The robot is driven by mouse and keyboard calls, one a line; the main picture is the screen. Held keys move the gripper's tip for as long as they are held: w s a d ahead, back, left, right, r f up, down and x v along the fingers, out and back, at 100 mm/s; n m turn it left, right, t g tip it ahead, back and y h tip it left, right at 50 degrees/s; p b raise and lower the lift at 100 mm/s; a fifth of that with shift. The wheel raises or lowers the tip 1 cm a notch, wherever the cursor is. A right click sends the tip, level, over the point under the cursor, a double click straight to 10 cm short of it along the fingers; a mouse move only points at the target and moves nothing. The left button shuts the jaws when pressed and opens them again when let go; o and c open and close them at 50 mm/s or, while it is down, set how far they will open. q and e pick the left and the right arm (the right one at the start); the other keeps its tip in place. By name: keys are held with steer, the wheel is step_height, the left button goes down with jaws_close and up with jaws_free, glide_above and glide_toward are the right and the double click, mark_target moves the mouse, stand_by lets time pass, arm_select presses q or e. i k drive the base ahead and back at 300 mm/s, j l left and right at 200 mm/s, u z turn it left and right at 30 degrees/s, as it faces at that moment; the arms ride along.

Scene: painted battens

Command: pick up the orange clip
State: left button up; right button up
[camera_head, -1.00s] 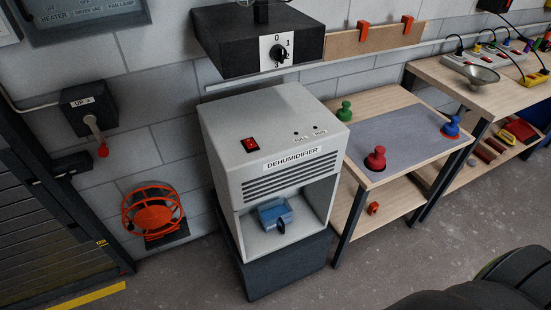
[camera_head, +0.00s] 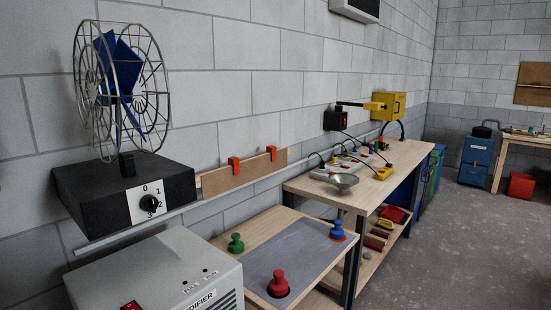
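Two orange clips sit on the top edge of a wooden batten (camera_head: 250,172) on the wall. The left orange clip (camera_head: 234,165) is near the batten's middle and the right orange clip (camera_head: 271,153) is nearer its right end. Neither of my grippers is in view.
A caged fan (camera_head: 122,85) stands on a black dial box (camera_head: 125,195), above the grey dehumidifier (camera_head: 160,280). A small table (camera_head: 268,222) holds green, red and blue knobbed pieces. A long workbench (camera_head: 400,160) follows. The floor (camera_head: 440,240) at right is clear.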

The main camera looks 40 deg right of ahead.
mark_target(270, 149)
steer(key=z, duration=1.25)
steer(key=i+l, duration=0.3)
steer(key=l, duration=0.2)
